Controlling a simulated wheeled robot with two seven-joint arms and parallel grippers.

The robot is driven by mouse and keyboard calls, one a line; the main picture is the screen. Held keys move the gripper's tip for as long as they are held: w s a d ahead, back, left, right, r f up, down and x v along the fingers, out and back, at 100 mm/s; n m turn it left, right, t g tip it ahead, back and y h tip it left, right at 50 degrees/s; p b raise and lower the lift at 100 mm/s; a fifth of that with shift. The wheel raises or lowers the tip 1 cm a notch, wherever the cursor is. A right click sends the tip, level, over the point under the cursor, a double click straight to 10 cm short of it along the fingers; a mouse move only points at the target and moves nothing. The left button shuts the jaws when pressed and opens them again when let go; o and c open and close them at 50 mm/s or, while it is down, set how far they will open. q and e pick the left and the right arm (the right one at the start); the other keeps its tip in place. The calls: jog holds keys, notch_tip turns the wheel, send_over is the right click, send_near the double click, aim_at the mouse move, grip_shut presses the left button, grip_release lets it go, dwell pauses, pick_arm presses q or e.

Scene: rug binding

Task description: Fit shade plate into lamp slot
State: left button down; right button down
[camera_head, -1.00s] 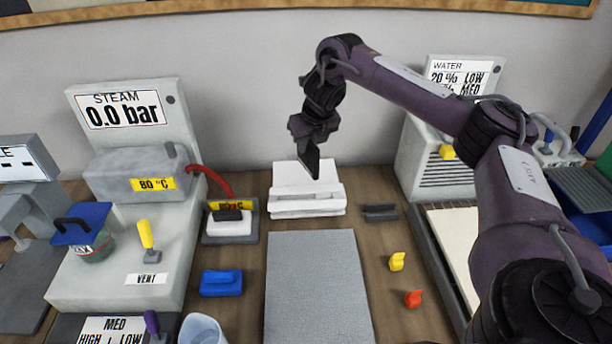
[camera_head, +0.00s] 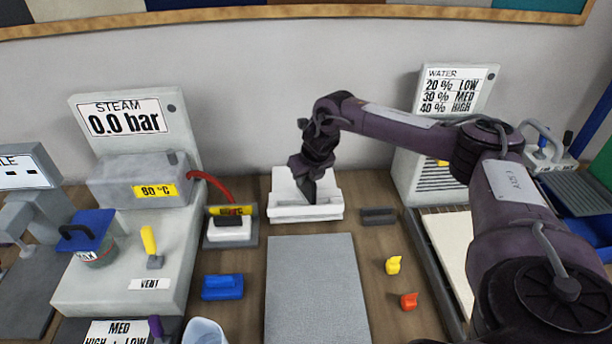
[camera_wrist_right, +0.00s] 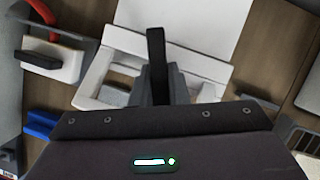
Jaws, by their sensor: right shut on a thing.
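The white lamp (camera_head: 285,211) stands at the back of the table, behind the grey mat; its white body and a gap across it also show in the wrist view (camera_wrist_right: 98,72). My right gripper (camera_head: 309,181) is lowered over the lamp's middle. It is shut on a dark, thin shade plate (camera_head: 309,194), which shows nearly edge-on between the fingers in the wrist view (camera_wrist_right: 156,50). The plate's lower end is at the lamp's body. I cannot tell whether it sits inside the slot, because the gripper hides part of the lamp. My left gripper is not in view.
A dark grey block (camera_head: 378,216) lies just right of the lamp. A white-bodied tool (camera_head: 229,231) on a grey pad stands left of it, below a red hose. The grey mat (camera_head: 312,290) in front is bare. Yellow (camera_head: 393,265) and red (camera_head: 409,301) clips lie at right.

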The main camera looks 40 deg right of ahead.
jog(key=shift+f+b, duration=0.35)
jog(key=shift+f, duration=0.25)
jog(key=c, duration=1.4)
grip_release()
jog(key=shift+r, duration=0.15)
jog(key=shift+r+p, duration=0.4)
jog(key=shift+p, duration=0.05)
jog(key=b+v, duration=0.3)
jog(key=v, duration=0.6)
jog(key=shift+s+r, duration=0.1)
jog(key=shift+r, duration=0.15)
jog(key=shift+v, duration=0.75)
jog(key=shift+s+a+r, duration=0.1)
jog(key=shift+s+r, duration=0.15)
jog(key=shift+r, duration=0.3)
